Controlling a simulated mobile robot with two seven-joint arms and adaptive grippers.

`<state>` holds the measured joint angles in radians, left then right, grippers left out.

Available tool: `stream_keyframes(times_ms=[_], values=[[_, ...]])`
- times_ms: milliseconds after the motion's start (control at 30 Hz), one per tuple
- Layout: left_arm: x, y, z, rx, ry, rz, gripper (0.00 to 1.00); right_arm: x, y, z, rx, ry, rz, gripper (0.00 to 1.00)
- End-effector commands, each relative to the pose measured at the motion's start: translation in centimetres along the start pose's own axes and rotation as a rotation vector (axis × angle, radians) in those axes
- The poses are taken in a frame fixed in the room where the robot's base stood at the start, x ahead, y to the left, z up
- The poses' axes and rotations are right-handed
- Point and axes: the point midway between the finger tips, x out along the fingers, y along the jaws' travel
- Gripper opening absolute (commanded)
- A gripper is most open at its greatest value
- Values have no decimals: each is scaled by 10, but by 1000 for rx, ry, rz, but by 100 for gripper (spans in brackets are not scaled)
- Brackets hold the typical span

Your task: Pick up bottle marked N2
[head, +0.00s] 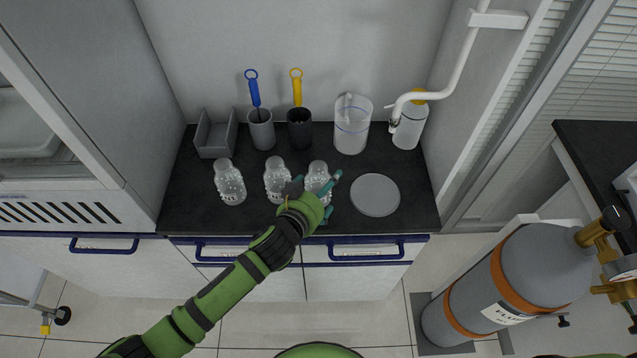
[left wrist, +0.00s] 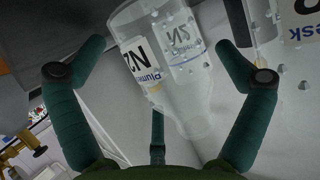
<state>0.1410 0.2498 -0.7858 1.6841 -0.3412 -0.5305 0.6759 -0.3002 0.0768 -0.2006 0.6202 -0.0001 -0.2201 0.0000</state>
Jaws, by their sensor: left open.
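The clear bottle marked N2 (left wrist: 188,65) fills the middle of the left wrist view, with its label facing the camera. It stands between the spread fingers of my left gripper (left wrist: 157,75), which is open around it. In the head view it appears to be the rightmost bottle (head: 318,174) of three in a row on the dark counter, its lower part hidden by my left gripper (head: 318,194). Two similar clear bottles stand to its left, one in the middle (head: 276,178) and one at the left (head: 230,183). My right gripper is not in view.
On the black counter (head: 180,205) stand a grey rack (head: 214,135), two cups (head: 261,130) with blue and yellow tools, a beaker (head: 352,125), a yellow-capped wash bottle (head: 410,125) and a round grey plate (head: 375,195). A gas cylinder (head: 540,268) stands at right.

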Motion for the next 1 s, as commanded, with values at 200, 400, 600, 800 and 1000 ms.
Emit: stream_keyframes(times_ms=[200,400,600,800,1000], values=[[0,0,0,0,0,0,80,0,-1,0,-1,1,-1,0],[0,0,0,0,-1,0,36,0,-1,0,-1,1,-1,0],[0,0,0,0,0,0,36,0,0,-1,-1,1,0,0],[-2,0,-5,-1,2,0,36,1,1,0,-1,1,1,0],[-12,0,-31,-1,7,1,36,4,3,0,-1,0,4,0]])
